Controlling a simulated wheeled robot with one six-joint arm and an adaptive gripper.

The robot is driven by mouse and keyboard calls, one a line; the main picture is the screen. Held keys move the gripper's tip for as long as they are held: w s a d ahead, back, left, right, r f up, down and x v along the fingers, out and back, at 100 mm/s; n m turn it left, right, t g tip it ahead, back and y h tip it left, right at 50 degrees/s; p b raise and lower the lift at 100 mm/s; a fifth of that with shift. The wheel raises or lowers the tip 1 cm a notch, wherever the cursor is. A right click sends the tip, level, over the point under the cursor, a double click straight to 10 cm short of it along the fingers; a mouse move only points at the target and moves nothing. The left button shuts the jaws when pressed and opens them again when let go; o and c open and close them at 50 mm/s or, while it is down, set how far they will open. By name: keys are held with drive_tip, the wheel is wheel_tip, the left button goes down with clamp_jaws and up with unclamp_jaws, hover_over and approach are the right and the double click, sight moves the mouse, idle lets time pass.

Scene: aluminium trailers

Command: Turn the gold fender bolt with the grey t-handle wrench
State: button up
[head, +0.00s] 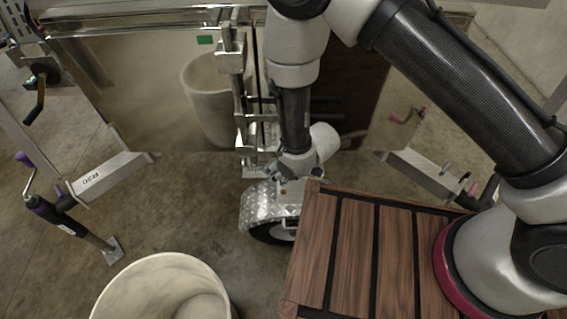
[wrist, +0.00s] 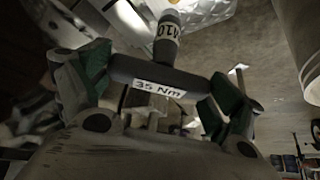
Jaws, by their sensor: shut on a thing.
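The grey t-handle wrench (wrist: 155,72) lies crosswise between my fingers in the wrist view, with a "35 Nm" label on its bar and an M10 marking on its shaft. My gripper (wrist: 158,90) is shut on the bar, with green pads at both ends. The shaft points away toward the diamond-plate fender (wrist: 205,10). In the head view my gripper (head: 290,178) is just above the fender (head: 262,207), over the trailer wheel. I cannot make out the gold bolt clearly; the wrench tip's contact with it is hidden.
A pale round bin (head: 165,285) is at the front left. The shiny trailer wall (head: 150,90) is behind. Jack stands (head: 75,215) stand at the left, with open concrete floor between.

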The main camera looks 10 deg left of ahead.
drive_tip(key=shift+f, duration=3)
drive_tip(key=m+t+h, duration=0.1)
drive_tip(key=m, duration=0.3)
drive_tip(key=shift+a, duration=0.15)
drive_tip(key=m+h, duration=0.1)
drive_tip(key=m, duration=0.1)
drive_tip(key=m+t+h, duration=0.1)
drive_tip(key=m+h, duration=0.1)
drive_tip(key=m, duration=0.1)
drive_tip(key=shift+t, duration=0.3)
drive_tip(key=m+h, duration=0.2)
drive_tip(key=m, duration=0.2)
drive_tip(key=shift+m, duration=0.4)
drive_tip(key=m+g+h, duration=0.1)
drive_tip(key=m+h, duration=0.1)
drive_tip(key=m, duration=0.2)
drive_tip(key=shift+m+h, duration=0.3)
drive_tip(key=shift+r, duration=3.3)
